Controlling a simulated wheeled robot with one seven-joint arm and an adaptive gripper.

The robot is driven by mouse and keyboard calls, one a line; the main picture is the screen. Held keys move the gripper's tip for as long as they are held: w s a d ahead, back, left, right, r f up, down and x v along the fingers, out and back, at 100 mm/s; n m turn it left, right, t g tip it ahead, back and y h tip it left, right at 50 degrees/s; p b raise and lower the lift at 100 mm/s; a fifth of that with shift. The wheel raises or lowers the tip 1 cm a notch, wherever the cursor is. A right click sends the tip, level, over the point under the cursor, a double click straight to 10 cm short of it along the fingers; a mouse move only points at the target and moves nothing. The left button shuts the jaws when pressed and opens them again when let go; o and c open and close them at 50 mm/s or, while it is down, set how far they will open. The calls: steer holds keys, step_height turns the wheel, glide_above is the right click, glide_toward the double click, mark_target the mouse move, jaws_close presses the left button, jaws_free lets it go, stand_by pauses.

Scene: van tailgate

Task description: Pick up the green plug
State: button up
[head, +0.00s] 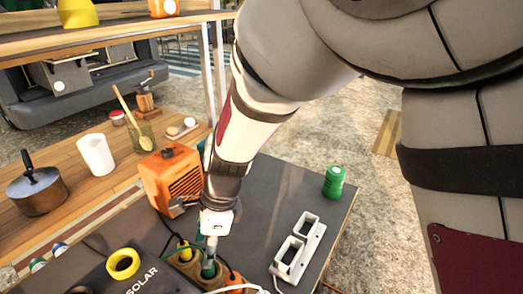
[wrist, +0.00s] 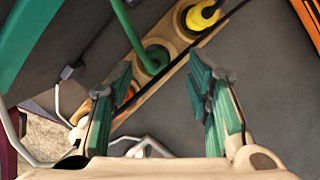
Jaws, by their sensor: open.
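The green plug (wrist: 155,58) sits in the middle round socket of a wooden socket strip (wrist: 172,28), with its green cable running up and left in the wrist view. It also shows in the head view (head: 208,269), partly hidden by my gripper (head: 211,250). My gripper (wrist: 160,72) is open and empty above the strip. Its two teal-padded fingers lie left and right of the green plug in the wrist view; I cannot tell the height gap. A yellow plug (wrist: 204,14) sits in the socket beside it. An orange plug (head: 234,282) sits at the other end.
A white socket strip (head: 298,248) lies to the right on the dark table, with a green spool (head: 333,181) farther back. An orange box (head: 172,181) stands close behind my arm. A yellow tape roll (head: 123,263) lies at left. Loose cables cross near the plugs.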

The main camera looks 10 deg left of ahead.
steer(key=x, duration=0.1)
steer(key=b+x, duration=0.1)
steer(key=x, duration=0.3)
steer(key=shift+s+d+f+b, duration=0.1)
steer(key=shift+s+d+b, duration=0.05)
steer(key=shift+d+b, duration=0.15)
steer(key=shift+c, duration=0.2)
jaws_close()
